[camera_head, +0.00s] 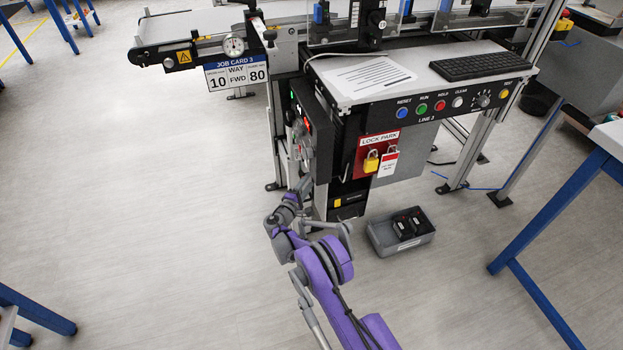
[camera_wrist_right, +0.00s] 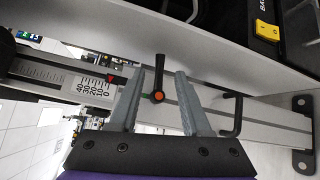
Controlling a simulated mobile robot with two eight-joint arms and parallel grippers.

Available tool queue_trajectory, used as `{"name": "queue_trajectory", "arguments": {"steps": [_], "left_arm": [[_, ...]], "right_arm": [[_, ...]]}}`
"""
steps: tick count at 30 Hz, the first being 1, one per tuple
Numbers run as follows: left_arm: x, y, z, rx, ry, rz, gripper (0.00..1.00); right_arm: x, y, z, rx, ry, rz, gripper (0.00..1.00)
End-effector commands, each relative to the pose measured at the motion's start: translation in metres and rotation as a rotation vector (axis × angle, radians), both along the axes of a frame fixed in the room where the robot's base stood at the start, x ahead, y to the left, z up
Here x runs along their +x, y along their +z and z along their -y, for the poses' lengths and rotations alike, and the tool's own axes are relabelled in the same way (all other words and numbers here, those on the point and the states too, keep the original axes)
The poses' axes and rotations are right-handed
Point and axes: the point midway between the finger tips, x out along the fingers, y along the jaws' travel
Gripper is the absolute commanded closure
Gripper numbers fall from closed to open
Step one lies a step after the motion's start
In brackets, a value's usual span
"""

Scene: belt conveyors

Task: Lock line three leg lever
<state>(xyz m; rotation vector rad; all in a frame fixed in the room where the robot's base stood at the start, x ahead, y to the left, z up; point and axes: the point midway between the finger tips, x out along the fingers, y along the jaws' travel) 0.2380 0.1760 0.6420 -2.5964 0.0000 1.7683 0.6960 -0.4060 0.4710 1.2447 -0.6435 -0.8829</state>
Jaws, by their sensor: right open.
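In the right wrist view a black lever (camera_wrist_right: 159,70) with an orange hub stands on a grey metal leg profile. Its handle points up in the picture. My right gripper (camera_wrist_right: 160,76) is open, with one finger on each side of the lever. I cannot tell whether a finger touches it. A printed scale (camera_wrist_right: 92,86) with a red pointer is left of the lever. In the head view my right gripper (camera_head: 303,186) is low at the leg of the line 3 machine (camera_head: 280,120); the lever cannot be made out there. My left gripper is not in view.
A bent black handle (camera_wrist_right: 235,116) sits right of the gripper. A yellow switch (camera_wrist_right: 267,31) is at upper right. In the head view a grey bin (camera_head: 385,240) stands on the floor right of my arm, below the lock park board (camera_head: 368,150).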

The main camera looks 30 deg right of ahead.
Motion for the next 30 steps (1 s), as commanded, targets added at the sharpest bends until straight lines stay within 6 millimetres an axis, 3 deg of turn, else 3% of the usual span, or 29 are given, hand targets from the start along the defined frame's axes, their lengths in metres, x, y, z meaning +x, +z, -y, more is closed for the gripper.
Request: {"name": "queue_trajectory", "arguments": {"steps": [7, 17, 18, 26, 30], "left_arm": [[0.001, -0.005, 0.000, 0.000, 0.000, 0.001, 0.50], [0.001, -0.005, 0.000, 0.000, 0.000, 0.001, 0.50], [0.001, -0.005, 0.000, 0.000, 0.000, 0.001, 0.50], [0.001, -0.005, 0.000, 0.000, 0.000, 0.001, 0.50], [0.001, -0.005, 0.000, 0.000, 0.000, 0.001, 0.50]], "right_arm": [[0.016, -0.002, 0.027, 0.000, -0.002, 0.000, 0.52], [0.019, -0.002, 0.030, 0.000, 0.000, 0.000, 0.52], [0.019, -0.001, 0.030, 0.000, 0.000, 0.000, 0.54], [0.019, -0.001, 0.030, 0.000, 0.000, 0.000, 1.00], [0.018, -0.001, 0.030, 0.000, 0.000, 0.000, 1.00]]}}
